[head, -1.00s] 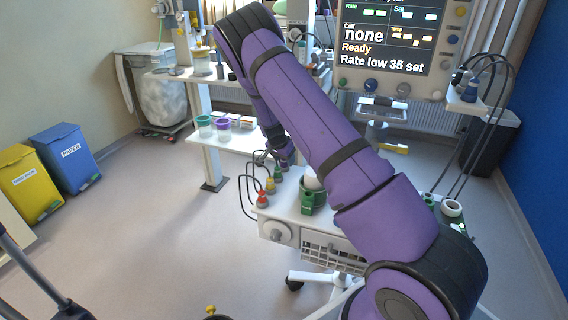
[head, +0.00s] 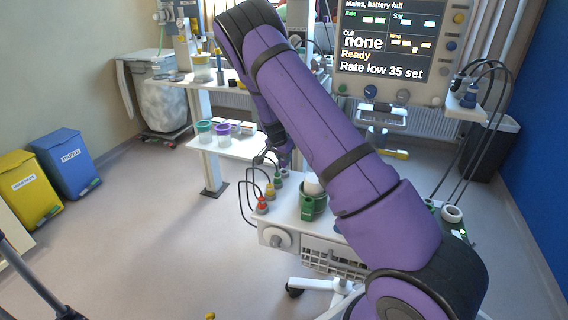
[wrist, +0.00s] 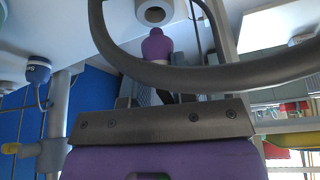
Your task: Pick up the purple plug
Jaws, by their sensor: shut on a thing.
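The purple plug (wrist: 157,46) shows in the wrist view with a pale band below its rounded purple head. My gripper (wrist: 158,80) is shut on the plug's lower part, with grey fingers beside it. A thick black cable (wrist: 200,78) loops across in front and hides part of the grip. A pale ring with a dark hole (wrist: 154,11) sits just beyond the plug's head, with a small gap visible. In the head view my purple arm hides the plug and most of the gripper.
Red (head: 262,204), yellow (head: 270,191) and green (head: 279,180) plugs with black cables stand on the white cart's (head: 287,217) left edge. A green cup (head: 314,205) stands beside them. A monitor (head: 390,40) rises behind. Open floor lies left, before the yellow bin (head: 30,190) and blue bin (head: 68,163).

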